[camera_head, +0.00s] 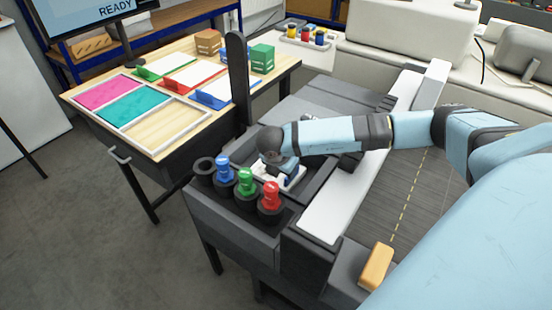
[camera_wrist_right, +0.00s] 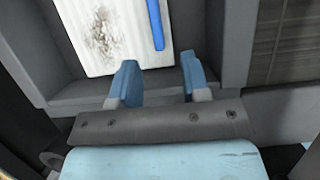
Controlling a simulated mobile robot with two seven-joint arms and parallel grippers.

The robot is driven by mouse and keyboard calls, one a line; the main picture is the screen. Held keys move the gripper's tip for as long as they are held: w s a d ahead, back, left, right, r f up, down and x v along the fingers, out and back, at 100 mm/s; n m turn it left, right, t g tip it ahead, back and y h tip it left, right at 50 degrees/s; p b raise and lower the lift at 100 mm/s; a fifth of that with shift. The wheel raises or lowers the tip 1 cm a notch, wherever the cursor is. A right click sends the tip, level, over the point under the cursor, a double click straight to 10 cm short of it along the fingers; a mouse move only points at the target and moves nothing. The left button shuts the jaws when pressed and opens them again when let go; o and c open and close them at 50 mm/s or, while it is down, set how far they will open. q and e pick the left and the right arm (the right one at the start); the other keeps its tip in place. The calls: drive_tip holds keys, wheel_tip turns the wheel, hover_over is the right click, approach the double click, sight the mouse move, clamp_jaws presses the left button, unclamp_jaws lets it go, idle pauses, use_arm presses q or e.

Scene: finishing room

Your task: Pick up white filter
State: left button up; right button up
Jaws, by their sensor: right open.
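The white filter (camera_wrist_right: 105,30) lies in a dark grey recess, seen at the top of the right wrist view. It is a white panel with dark speckled dirt and a blue strip along its right side. In the head view its white edge (camera_head: 262,171) shows below my right gripper (camera_head: 279,172), which hides much of it. In the wrist view my right gripper's two blue fingers (camera_wrist_right: 160,75) are apart with nothing between them, near the panel's lower edge. I cannot tell whether they touch it. My left gripper is not in view.
Blue, green and red knobs (camera_head: 245,184) stand beside an empty ring (camera_head: 204,166) on the machine's front left. A dark upright post (camera_head: 238,80) rises behind the recess. A yellow block (camera_head: 376,266) sits front right. A wooden table (camera_head: 190,52) with coloured trays stands at left.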

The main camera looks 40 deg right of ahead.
drive_tip(key=shift+x, duration=0.95)
drive_tip(key=shift+d+f+p, duration=0.25)
drive_tip(key=shift+f+p, duration=0.2)
drive_tip(key=p+x, duration=0.1)
drive_tip(key=x, duration=0.3)
drive_tip(key=shift+w+f, duration=0.2)
drive_tip(key=shift+f, duration=0.05)
drive_tip(key=shift+c, duration=0.4)
clamp_jaws()
